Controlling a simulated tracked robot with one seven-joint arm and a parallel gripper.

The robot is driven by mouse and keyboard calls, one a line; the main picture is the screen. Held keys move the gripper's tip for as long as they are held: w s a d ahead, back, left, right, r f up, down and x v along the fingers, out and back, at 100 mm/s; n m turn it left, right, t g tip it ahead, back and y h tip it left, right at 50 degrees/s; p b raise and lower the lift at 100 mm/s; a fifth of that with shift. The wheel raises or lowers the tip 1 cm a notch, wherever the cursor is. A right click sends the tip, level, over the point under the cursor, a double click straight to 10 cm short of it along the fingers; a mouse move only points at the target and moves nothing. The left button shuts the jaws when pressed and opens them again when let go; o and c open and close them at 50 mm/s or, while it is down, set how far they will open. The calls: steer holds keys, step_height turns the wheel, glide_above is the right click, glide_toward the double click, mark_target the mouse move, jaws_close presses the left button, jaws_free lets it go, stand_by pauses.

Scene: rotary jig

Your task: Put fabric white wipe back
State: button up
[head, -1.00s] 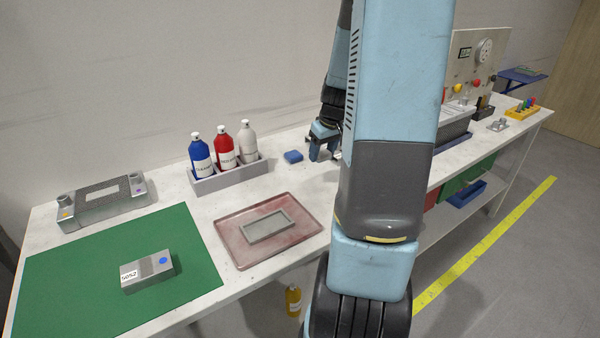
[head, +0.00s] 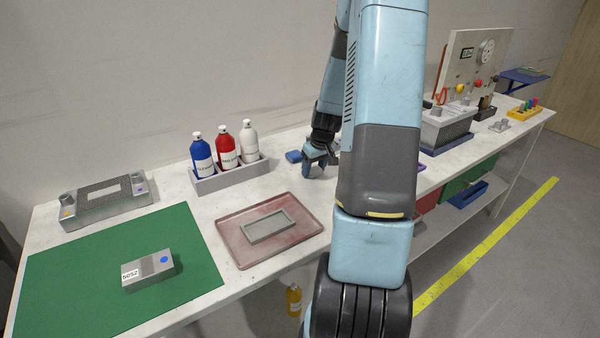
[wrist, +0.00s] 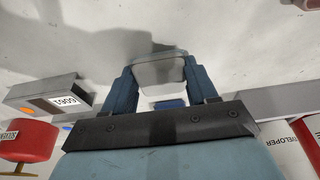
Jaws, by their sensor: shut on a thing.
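My gripper (head: 318,172) is low over the white bench, just right of a small blue pad (head: 294,156). In the wrist view my gripper (wrist: 160,85) is shut on a pale grey-white piece (wrist: 160,70), which looks like the white wipe and spans between the two blue fingers. A blue patch (wrist: 168,104) shows past it, between the fingers. In the head view the held piece cannot be made out clearly. My forearm hides part of the bench right of the gripper.
A grey rack (head: 231,179) with blue, red and white bottles stands left of the gripper. A reddish tray (head: 232,243) with a grey frame lies in front. A green mat (head: 70,285) bears a labelled metal block (head: 147,270). An upright panel (head: 470,60) stands at the right.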

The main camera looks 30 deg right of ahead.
steer(key=o, duration=1)
steer(key=shift+f, duration=0.1)
